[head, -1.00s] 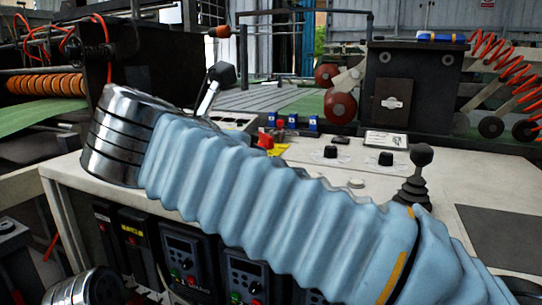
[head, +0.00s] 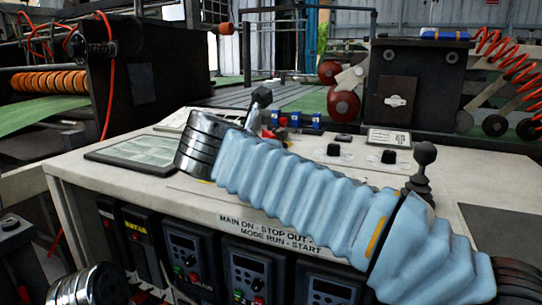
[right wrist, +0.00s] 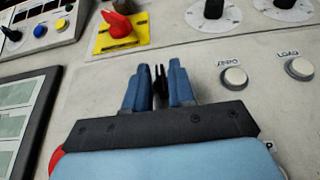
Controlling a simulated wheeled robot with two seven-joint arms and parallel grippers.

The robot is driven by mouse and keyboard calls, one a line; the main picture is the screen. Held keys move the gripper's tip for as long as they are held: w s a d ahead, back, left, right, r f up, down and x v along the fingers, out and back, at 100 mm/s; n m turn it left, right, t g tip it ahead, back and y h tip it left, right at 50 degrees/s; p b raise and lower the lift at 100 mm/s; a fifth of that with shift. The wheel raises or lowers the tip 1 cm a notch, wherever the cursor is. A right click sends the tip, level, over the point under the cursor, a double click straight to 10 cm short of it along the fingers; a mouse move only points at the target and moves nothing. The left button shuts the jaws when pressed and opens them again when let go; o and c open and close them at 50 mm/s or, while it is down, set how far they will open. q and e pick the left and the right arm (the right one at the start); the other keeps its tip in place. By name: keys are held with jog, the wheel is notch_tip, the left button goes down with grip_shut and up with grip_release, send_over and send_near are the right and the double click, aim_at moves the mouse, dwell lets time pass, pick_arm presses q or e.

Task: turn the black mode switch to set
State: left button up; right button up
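Two black rotary knobs on white dial plates stand on the pale console top, a left one (head: 333,150) and a right one (head: 388,157). Both also show at the top of the right wrist view, left (right wrist: 213,9) and right (right wrist: 291,4). Another black knob (right wrist: 12,35) sits on a small panel there. I cannot read which is the mode switch. My right gripper (right wrist: 160,78) is over the console, short of the knobs and touching neither. Its dark tips are close together; their opening is unclear. My right arm hides its fingers in the head view. My left gripper is out of view.
A red switch on a yellow plate (right wrist: 120,30) lies ahead of the right gripper. White buttons (right wrist: 235,78) sit to its right. A black joystick (head: 422,165) stands right of the knobs. A framed sheet (head: 135,152) lies at the console's left.

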grip_shut()
jog(key=shift+f, duration=0.1)
